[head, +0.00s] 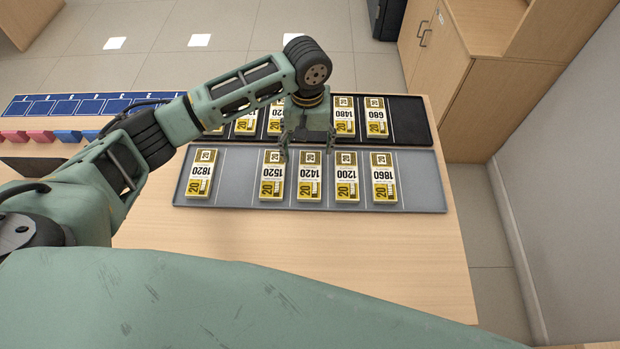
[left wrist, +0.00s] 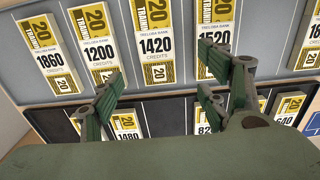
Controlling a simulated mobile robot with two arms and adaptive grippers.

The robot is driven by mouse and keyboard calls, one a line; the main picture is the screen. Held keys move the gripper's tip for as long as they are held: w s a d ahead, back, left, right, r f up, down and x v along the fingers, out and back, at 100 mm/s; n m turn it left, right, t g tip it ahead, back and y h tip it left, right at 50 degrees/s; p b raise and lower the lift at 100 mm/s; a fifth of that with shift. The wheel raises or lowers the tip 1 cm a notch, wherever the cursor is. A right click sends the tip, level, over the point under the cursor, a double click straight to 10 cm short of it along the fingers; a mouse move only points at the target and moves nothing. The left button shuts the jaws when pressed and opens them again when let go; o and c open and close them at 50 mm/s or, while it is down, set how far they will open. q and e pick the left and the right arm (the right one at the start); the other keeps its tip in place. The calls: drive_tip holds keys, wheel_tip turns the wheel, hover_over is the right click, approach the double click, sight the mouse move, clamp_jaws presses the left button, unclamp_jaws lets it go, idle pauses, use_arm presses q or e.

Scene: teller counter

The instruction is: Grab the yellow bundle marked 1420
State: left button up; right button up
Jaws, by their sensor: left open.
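The yellow bundle marked 1420 (head: 309,180) lies in the grey tray (head: 235,190), between the bundles marked 1520 (head: 272,177) and 1200 (head: 346,180). It also shows in the left wrist view (left wrist: 154,42). My left gripper (head: 307,151) is open and empty. It points down over the far end of the 1420 bundle, its fingers spread to either side. In the left wrist view the left gripper's fingers (left wrist: 157,62) frame the 1420 bundle, with 1520 near one finger and 1200 near the other. Contact cannot be told. My right gripper is out of view.
The bundles marked 1820 (head: 201,176) and 1860 (head: 384,180) lie in the same tray. A black tray (head: 407,118) behind it holds several more bundles, partly hidden by my arm. A blue strip (head: 65,105) stands at the left. The counter (head: 400,240) in front is clear.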

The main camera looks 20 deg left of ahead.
sight(310, 168)
use_arm(q)
drive_tip(key=shift+w+f+b, duration=0.1)
drive_tip(key=shift+f+b, duration=0.2)
drive_tip(key=shift+f, duration=0.65)
drive_tip(key=f, duration=0.4)
drive_tip(key=f+p, duration=0.1)
drive_tip(key=f, duration=0.2)
drive_tip(key=shift+d+f, duration=0.1)
drive_tip(key=shift+d, duration=0.15)
drive_tip(key=c, duration=1.3)
